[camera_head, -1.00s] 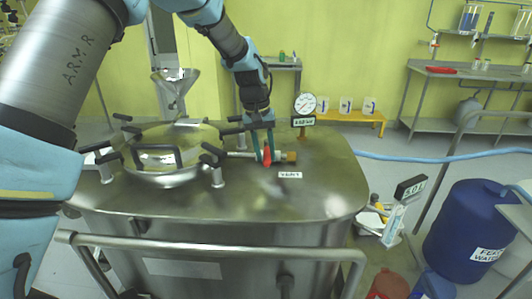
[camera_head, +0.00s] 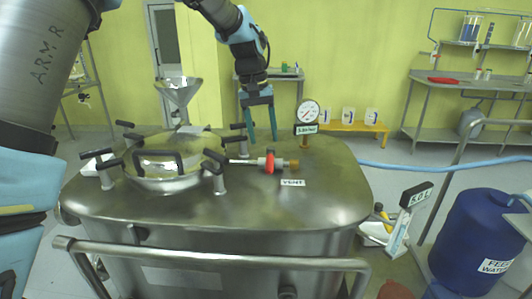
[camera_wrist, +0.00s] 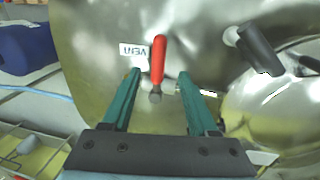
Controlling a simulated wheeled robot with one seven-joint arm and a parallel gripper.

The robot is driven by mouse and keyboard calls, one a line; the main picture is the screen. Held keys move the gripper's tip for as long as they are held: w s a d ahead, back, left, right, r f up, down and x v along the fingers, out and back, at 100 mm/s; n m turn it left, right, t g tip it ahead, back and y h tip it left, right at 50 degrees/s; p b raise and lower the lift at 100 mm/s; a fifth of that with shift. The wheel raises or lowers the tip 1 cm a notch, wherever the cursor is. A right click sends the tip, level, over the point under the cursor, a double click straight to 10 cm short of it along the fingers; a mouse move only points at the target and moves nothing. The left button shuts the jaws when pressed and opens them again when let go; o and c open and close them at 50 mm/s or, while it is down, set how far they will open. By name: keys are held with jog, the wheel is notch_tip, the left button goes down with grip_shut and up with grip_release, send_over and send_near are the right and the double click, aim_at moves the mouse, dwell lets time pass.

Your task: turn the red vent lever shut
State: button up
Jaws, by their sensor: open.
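The red vent lever (camera_head: 270,161) is on a short horizontal pipe on top of the steel vessel, behind the VENT label (camera_head: 292,182). In the wrist view the red lever (camera_wrist: 157,60) lies crosswise to the pipe, beside the VENT label (camera_wrist: 133,52). My gripper (camera_head: 262,138) is open and empty, with its two green fingers pointing down above and behind the lever. In the wrist view the lever shows between the fingertips of my gripper (camera_wrist: 159,75). The fingers appear apart from it in the head view.
The round hatch (camera_head: 168,160) with black-handled clamps stands left of the lever. A pressure gauge (camera_head: 308,112) stands behind it to the right. A steel rail (camera_head: 210,256) runs along the vessel's front. The lid's front right is clear.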

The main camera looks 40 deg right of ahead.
jog(key=shift+w+a+r, duration=0.1)
jog(key=shift+a+r, duration=0.05)
jog(key=shift+r, duration=1.2)
jog(key=w+a+f+n+t, duration=0.15)
jog(key=w+a, duration=0.25)
jog(key=a, duration=0.7)
jog(key=w+a+f+n, duration=0.2)
jog(key=w+a, duration=0.1)
jog(key=a, duration=0.8)
jog(key=s+a+f+n, duration=0.1)
jog(key=s+a, duration=0.2)
jog(key=a, duration=0.5)
jog(key=s+a+f+n+t, duration=0.1)
jog(key=s+a+f, duration=0.1)
jog(key=a, duration=0.6)
jog(key=s+a+f+n+y, duration=0.1)
jog(key=s+a, duration=0.3)
jog(key=a, duration=0.4)
jog(key=shift+f, duration=0.35)
jog(key=shift+w, duration=0.1)
